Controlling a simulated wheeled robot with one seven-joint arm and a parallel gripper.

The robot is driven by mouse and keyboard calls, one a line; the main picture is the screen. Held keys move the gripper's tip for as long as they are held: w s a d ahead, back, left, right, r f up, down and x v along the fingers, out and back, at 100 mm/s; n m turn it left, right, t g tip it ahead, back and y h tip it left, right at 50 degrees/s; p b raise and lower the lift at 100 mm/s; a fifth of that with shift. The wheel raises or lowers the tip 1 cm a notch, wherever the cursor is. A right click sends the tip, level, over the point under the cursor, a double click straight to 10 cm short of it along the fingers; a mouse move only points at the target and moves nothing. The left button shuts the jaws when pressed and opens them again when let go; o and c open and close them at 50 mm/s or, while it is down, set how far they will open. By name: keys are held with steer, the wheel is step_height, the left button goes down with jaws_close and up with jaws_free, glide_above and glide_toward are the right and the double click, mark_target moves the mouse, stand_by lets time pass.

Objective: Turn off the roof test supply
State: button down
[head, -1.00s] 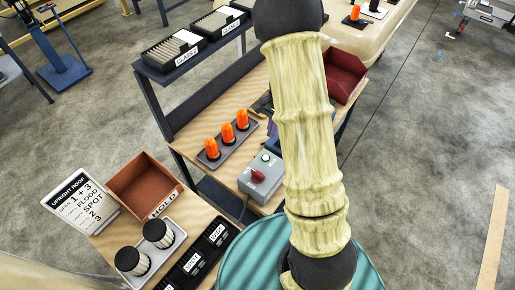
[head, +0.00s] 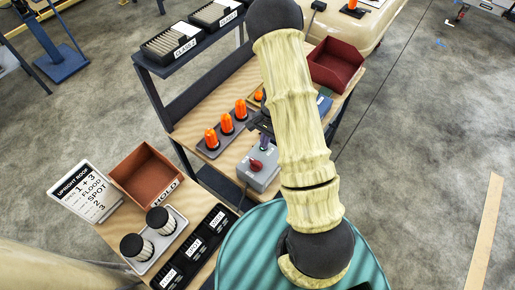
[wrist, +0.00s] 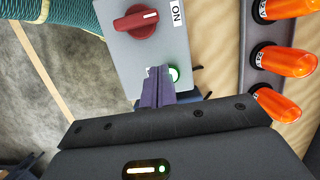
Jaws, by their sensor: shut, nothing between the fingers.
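The grey supply box (head: 259,180) stands on the wooden bench, with a red rotary knob (head: 256,165) on top. In the wrist view the red knob (wrist: 136,22) has a white pointer line turned toward the "ON" label (wrist: 177,14). A green lamp (wrist: 174,75) on the box is lit and partly covered by my fingers. My gripper (wrist: 157,75) is shut and empty, its fingertips over the lamp end of the box and apart from the knob. In the head view my gripper (head: 265,142) shows beside my arm, at the box's far end.
A tray of orange beacons (head: 226,127) stands close to the box. A dark red bin (head: 335,65) is farther back on the bench. In front are a brown HOLD bin (head: 147,175), a printed card (head: 85,190), two lamps (head: 148,233) and black labelled holders (head: 197,245).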

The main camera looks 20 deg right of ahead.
mark_target(256, 164)
steer(key=a, duration=0.1)
steer(key=s+a+p, duration=0.2)
steer(key=shift+s+a+f, duration=0.2)
steer(key=shift+s+f, duration=0.05)
steer(key=shift+f, duration=0.15)
steer(key=shift+w+d, duration=0.1)
steer(key=shift+a+n, duration=0.2)
steer(key=shift+n, duration=0.1)
